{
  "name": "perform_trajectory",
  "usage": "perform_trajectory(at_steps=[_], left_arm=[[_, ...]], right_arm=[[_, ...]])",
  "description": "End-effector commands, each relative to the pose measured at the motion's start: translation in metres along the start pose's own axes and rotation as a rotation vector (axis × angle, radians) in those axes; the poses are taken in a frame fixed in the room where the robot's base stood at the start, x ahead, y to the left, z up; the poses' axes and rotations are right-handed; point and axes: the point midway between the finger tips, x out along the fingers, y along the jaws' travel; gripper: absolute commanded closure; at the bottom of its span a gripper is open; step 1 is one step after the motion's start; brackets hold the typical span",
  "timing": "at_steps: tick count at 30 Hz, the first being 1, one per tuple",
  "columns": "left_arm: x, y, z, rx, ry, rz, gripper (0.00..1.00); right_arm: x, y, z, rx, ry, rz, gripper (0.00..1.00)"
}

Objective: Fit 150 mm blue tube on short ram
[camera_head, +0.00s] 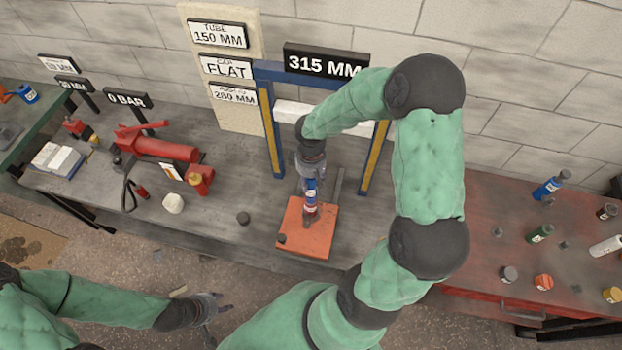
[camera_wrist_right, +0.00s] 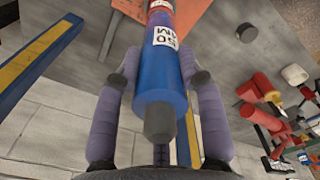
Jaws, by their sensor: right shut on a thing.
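My right gripper (camera_head: 309,184) is shut around a blue tube (camera_head: 311,187) with a white label, inside the blue and yellow frame. In the right wrist view the tube (camera_wrist_right: 158,82) lies between both fingers of the gripper (camera_wrist_right: 160,82), its label reading 150 MM upside down. A grey tip shows at its near end. A red and white part (camera_head: 310,208) is in line at the tube's lower end, above an orange plate (camera_head: 300,243). I cannot tell whether tube and red part are joined. My left gripper (camera_head: 212,308) looks open and empty, in front of the bench.
The frame's posts (camera_head: 271,130) stand close on both sides. A red pump (camera_head: 160,147), a red jack (camera_head: 201,180) and a white lump (camera_head: 173,203) are on the bench to the left. A red table (camera_head: 480,268) at right holds another blue tube (camera_head: 549,187), a green tube (camera_head: 540,234) and several caps.

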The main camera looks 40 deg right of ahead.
Motion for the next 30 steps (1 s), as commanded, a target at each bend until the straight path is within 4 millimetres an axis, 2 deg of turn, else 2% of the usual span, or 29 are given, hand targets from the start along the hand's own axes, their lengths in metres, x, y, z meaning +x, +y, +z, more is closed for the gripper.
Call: perform_trajectory(at_steps=[10,11,13,14,25,30], left_arm=[[0.007,-0.002,0.000,0.000,0.000,0.000,0.60],[0.007,-0.002,0.000,0.000,0.000,0.000,0.60],[0.006,-0.002,0.000,0.000,0.000,0.000,0.60],[0.006,-0.002,0.000,0.000,0.000,0.000,0.60],[0.006,-0.002,0.000,0.000,0.000,0.000,0.60],[0.006,-0.002,0.000,0.000,0.000,0.000,0.60]], right_arm=[[0.007,0.001,-0.001,0.000,0.002,0.001,1.00],[0.007,0.001,-0.001,0.001,0.002,0.001,0.58],[0.007,0.001,-0.001,0.000,0.002,0.001,0.38],[0.007,0.001,-0.001,0.000,0.002,0.001,0.33],[0.005,0.000,0.000,0.000,0.000,0.000,0.33],[-0.013,0.001,-0.001,0.000,0.004,0.003,0.33]])
